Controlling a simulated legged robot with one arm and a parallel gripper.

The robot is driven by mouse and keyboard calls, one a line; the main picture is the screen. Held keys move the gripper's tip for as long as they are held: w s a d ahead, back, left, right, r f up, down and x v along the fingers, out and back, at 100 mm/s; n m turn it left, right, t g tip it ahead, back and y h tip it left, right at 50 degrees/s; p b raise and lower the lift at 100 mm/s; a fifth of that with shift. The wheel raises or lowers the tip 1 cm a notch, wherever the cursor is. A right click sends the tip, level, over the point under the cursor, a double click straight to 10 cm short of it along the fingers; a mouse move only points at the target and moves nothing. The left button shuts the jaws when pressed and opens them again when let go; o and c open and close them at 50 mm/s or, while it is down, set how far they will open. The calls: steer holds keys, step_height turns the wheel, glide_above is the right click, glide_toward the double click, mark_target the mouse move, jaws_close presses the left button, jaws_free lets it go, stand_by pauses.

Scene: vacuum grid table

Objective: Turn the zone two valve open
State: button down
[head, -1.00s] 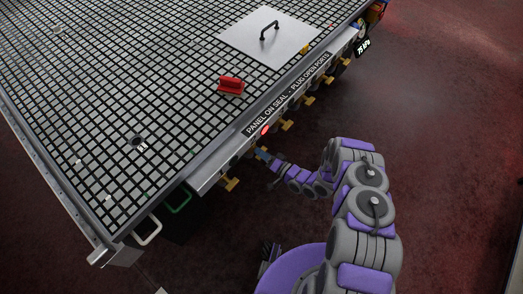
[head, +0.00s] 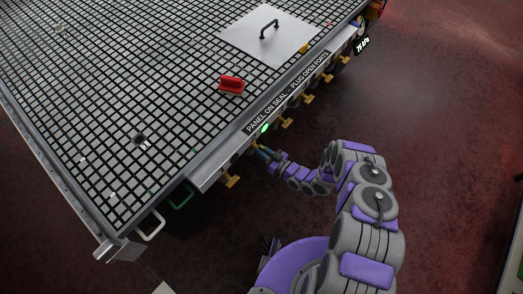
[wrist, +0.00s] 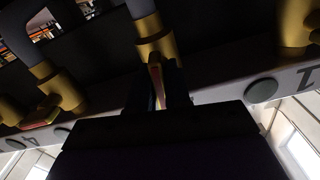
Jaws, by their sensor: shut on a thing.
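The valve that my gripper is on is a brass-coloured fitting under the table's front edge, with its body (wrist: 152,42) at top centre in the wrist view. Its narrow handle (wrist: 155,72) runs down between my jaws. My gripper (wrist: 158,92) is shut on that handle. In the head view my gripper (head: 262,152) is below the edge, by a lit green lamp (head: 265,128). The valve's own number is hidden in the wrist view; a "1" (wrist: 306,78) is on the rail to the right. The handle's exact angle is hard to read.
More brass valves hang along the edge, one nearer (head: 231,181) and several farther. The gridded table (head: 90,80) carries a red-handled block (head: 231,85) and a grey panel (head: 250,40) with a black handle. A gauge (head: 362,46) reads 75 kPa. The floor right of my arm is clear.

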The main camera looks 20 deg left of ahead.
steer(key=shift+f+n, duration=0.1)
steer(key=shift+n, duration=0.7)
steer(key=c, duration=1.2)
jaws_free()
steer(key=shift+o, duration=0.2)
steer(key=shift+d, duration=0.15)
steer(key=v, duration=1.7)
